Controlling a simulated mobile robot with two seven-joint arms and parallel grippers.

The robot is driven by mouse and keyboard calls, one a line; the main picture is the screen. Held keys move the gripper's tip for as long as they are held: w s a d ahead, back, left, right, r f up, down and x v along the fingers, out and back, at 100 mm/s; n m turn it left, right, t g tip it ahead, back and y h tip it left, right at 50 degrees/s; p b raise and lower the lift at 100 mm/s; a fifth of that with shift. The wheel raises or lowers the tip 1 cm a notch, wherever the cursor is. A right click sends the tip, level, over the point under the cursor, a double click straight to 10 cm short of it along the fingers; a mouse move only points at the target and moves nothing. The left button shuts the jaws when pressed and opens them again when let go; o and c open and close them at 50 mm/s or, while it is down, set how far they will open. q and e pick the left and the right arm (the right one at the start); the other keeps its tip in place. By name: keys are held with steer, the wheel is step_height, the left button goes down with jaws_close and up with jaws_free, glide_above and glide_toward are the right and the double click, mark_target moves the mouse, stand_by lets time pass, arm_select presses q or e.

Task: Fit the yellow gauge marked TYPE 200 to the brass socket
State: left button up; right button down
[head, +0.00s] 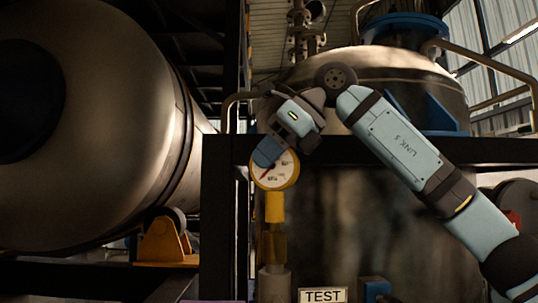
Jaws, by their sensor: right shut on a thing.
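The yellow gauge (274,178) has a round white dial with a red needle. It is upright, its yellow stem pointing down. My right gripper (268,155) is shut on the gauge at the top left of its rim. Directly below the stem is the brass socket (273,246), standing on a grey pipe (274,284). The stem's lower end meets the top of the socket in this view; I cannot tell how deep it sits. The TYPE marking is too small to read. My left gripper is not in view.
A large metal tank (110,130) fills the left side. A dark frame (222,225) stands close to the left of the socket. A TEST sign (323,295) and a blue part (376,289) are low on the right. A domed vessel (390,70) is behind my right arm.

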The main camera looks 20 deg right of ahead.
steer(key=shift+f+b, duration=0.5)
steer(key=shift+f, duration=0.25)
steer(key=c, duration=0.8)
jaws_free()
steer(key=shift+c, duration=0.2)
steer(key=shift+s+d+r, duration=0.15)
steer(key=shift+d+r, duration=0.05)
steer(key=shift+r, duration=0.05)
steer(key=b+v, duration=0.1)
steer(key=v, duration=1.2)
steer(key=shift+s, duration=0.1)
